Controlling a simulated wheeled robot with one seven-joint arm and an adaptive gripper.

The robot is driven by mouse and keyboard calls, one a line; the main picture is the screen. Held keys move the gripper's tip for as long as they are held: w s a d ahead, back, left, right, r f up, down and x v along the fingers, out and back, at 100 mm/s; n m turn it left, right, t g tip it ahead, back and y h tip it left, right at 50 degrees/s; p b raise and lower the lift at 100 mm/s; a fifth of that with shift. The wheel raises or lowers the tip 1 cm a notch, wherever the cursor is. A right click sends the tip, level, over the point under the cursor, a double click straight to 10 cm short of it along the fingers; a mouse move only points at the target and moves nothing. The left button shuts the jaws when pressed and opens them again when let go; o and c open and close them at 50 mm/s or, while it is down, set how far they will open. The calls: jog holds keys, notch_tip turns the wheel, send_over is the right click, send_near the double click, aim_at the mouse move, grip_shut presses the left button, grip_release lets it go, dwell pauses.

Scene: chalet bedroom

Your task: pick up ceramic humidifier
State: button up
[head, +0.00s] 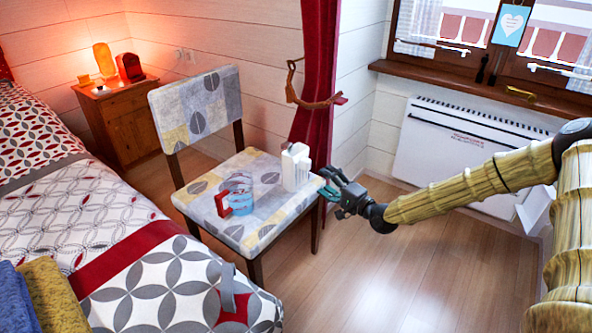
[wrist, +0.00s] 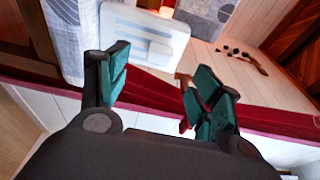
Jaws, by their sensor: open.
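A white, block-like object that looks like the ceramic humidifier (head: 296,167) stands upright on the right side of the chair seat (head: 262,222). In the wrist view the white humidifier (wrist: 140,38) shows beyond the fingers, toward the upper left. My gripper (head: 332,184) is just right of the chair seat, close to the humidifier but apart from it. Its teal-padded fingers (wrist: 160,88) are spread apart with nothing between them. A blue-grey mug-like object with a red handle (head: 238,194) sits left of the humidifier on the seat.
The bed (head: 110,220) lies left of the chair. A red curtain (head: 316,90) hangs behind the chair, with a brown hanger-like thing (head: 312,102) beside it. A white wall heater (head: 465,155) stands behind my arm. The wooden floor (head: 400,275) in front is clear.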

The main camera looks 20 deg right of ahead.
aim_at(307, 168)
jog(key=b+x, duration=0.1)
jog(key=x, duration=0.3)
jog(key=shift+w+a+f, duration=0.1)
jog(key=shift+w+a, duration=0.05)
jog(key=shift+w, duration=0.05)
jog(key=shift+b+x, duration=0.75)
jog(key=shift+x, duration=2.2)
jog(key=shift+r, duration=0.3)
grip_shut()
